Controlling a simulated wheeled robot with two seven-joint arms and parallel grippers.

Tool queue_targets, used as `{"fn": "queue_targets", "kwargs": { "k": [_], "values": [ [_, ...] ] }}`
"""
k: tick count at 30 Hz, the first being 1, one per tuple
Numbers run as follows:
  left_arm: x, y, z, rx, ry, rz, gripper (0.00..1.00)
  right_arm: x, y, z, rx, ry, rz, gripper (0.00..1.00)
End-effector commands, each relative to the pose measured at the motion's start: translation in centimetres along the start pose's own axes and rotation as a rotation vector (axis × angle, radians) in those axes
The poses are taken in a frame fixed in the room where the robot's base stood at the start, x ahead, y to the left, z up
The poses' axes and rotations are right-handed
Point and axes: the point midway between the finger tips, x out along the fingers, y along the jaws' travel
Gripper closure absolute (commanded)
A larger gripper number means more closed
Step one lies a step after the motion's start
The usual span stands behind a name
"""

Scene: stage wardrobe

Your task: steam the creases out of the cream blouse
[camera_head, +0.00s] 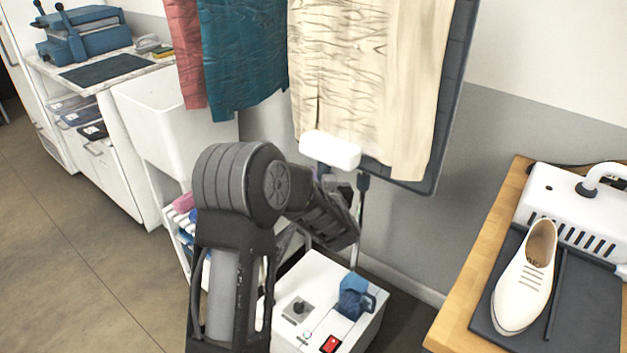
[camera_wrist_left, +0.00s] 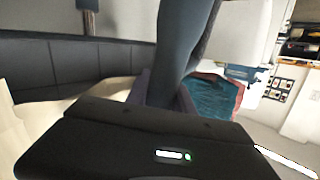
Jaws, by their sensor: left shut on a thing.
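The cream blouse (camera_head: 345,65) hangs in front of a dark padded board (camera_head: 455,85) in the head view. Creases run across its left and middle; its right strip looks smoother. The white steamer head (camera_head: 330,150) is at the blouse's lower edge; I cannot tell whether it touches. My left gripper (camera_head: 342,190) is just below it, shut on the steamer's handle, its fingers mostly hidden by my arm. In the left wrist view the dark handle (camera_wrist_left: 183,50) rises from the gripper. The white steamer base (camera_head: 335,277) stands below on the floor. My right gripper is out of view.
Teal (camera_head: 240,55) and red (camera_head: 184,50) garments hang left of the blouse. A wooden table (camera_head: 465,285) at right holds a cream shoe (camera_head: 523,280) and a white machine (camera_head: 575,215). A white sink (camera_head: 175,120) and counter stand left. The floor at left is clear.

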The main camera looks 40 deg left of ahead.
Motion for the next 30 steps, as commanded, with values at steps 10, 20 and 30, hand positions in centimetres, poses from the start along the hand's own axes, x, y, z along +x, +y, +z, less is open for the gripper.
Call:
{"fn": "queue_targets", "kwargs": {
  "k": [10, 20, 30],
  "values": [
    [1.5, 1.5, -0.6, -0.001, 0.002, 0.000, 1.00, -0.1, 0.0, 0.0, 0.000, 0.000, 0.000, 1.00],
    [1.5, 1.4, -0.7, -0.001, 0.002, 0.000, 1.00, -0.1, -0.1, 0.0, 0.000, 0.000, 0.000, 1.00],
    [1.2, 1.2, -2.4, -0.002, 0.003, 0.000, 1.00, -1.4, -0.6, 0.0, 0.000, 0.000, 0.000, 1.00]
  ]
}}
